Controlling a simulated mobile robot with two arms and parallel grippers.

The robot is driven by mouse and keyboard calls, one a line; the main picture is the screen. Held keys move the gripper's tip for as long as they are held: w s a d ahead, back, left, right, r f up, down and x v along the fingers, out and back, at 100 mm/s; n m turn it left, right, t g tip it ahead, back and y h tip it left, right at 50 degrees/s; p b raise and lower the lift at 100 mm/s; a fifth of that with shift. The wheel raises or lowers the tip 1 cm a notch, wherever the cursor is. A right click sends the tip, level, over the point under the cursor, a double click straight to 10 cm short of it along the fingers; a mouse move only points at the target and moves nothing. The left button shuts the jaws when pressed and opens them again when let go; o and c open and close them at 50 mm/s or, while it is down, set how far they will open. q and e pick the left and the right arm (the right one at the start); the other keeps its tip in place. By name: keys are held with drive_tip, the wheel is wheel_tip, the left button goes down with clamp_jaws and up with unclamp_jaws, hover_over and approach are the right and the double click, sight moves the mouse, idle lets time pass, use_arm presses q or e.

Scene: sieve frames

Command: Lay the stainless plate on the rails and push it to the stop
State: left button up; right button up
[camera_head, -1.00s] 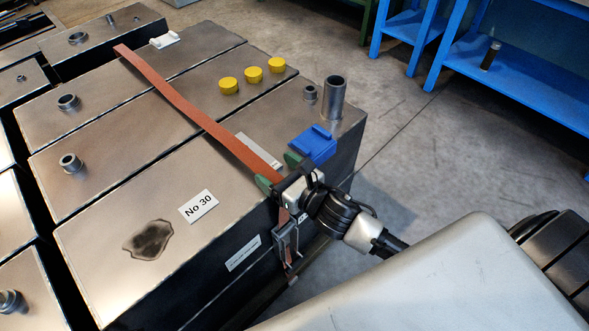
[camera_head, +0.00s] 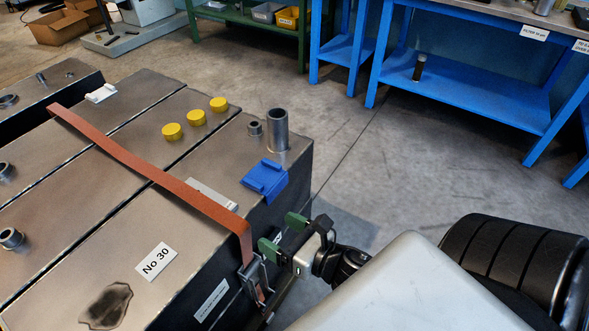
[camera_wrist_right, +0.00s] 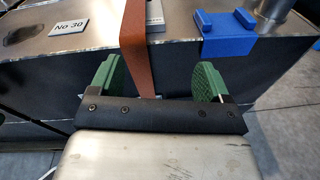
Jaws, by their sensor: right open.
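I cannot make out a separate stainless plate, rails or stop in either view. Grey metal boxes with flat tops stand side by side; the nearest (camera_head: 205,240) bears a "No 30" label (camera_head: 157,262). My right gripper (camera_head: 283,235) is open, with green finger pads, just outside this box's near side by the upper edge. In the right wrist view the open right gripper (camera_wrist_right: 168,80) has an orange-brown strap (camera_wrist_right: 134,50) showing between its fingers, nearer the left one. I cannot tell whether it touches the strap. My left gripper is out of view.
The strap (camera_head: 150,170) crosses the box tops and bends down to a metal buckle (camera_head: 256,280). A blue clip (camera_head: 266,180) sits at the edge. Yellow caps (camera_head: 196,118) and an upright pipe (camera_head: 277,130) stand on top. A blue bench (camera_head: 470,90) stands behind open floor.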

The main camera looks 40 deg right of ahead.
drive_tip(key=s+d+f+m+g+h, duration=0.1)
drive_tip(key=d+f+m+g+h, duration=0.2)
drive_tip(key=m, duration=0.6)
drive_tip(key=d+f+m+g+h, duration=0.1)
drive_tip(key=f+m+g+h, duration=0.2)
drive_tip(key=m, duration=0.7)
drive_tip(key=s+a+f+m+g+y, duration=0.1)
drive_tip(key=s+a+f+m+g, duration=0.3)
drive_tip(key=m, duration=1.1)
drive_tip(key=s+f+g, duration=0.2)
drive_tip(key=s+f, duration=0.1)
drive_tip(key=shift+s, duration=0.3)
drive_tip(key=shift+o, duration=0.5)
drive_tip(key=shift+s+a+f+m+g+y, duration=0.3)
drive_tip(key=shift+s+m+g, duration=0.15)
drive_tip(key=shift+m, duration=0.35)
drive_tip(key=shift+w, duration=0.1)
